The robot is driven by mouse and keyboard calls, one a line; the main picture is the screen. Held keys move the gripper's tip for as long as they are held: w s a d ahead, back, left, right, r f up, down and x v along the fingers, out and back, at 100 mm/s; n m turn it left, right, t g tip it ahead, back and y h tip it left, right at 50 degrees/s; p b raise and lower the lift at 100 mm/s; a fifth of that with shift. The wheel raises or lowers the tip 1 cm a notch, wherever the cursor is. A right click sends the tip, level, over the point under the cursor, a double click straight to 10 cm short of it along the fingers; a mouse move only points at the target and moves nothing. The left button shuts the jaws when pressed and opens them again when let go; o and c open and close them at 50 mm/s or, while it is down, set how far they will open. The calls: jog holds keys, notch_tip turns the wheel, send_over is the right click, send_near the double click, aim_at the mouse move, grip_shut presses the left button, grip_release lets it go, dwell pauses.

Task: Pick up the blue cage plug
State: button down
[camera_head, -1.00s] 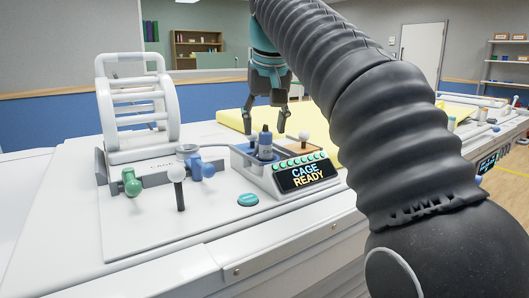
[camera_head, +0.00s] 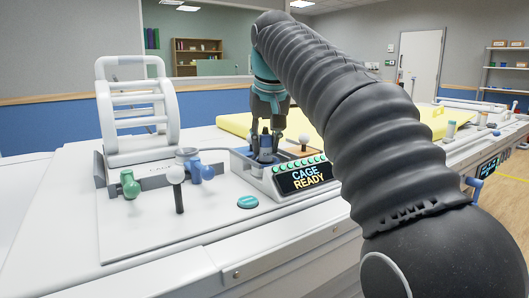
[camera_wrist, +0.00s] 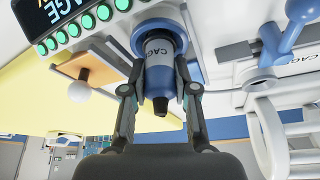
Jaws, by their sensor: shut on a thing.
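The blue cage plug (camera_head: 265,143) stands upright in the blue compartment of the grey console on the white table. In the wrist view the plug (camera_wrist: 160,55) shows a pale band with "CAGE" lettering and a dark tip. My gripper (camera_head: 266,150) has come down over it from above, and its fingers are shut on the plug's sides. The wrist view shows my gripper (camera_wrist: 160,90) with one finger on each side of the plug. The plug's lower end is hidden in the compartment.
The console's screen (camera_head: 304,177) reads "CAGE READY". Beside the plug is an orange pad (camera_head: 300,152) with a white knob. A white cage (camera_head: 140,105) stands at left, with green, white and blue knobs before it. A yellow mat (camera_head: 350,128) lies behind.

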notch_tip(320, 180, up, 5)
jog(key=p, duration=0.2)
jog(key=shift+p, duration=0.35)
jog(key=s+d+r, duration=0.2)
jog(key=d+r, duration=0.4)
jog(key=d, duration=0.5)
jog(key=shift+s+d, duration=0.15)
jog(key=shift+s, duration=0.1)
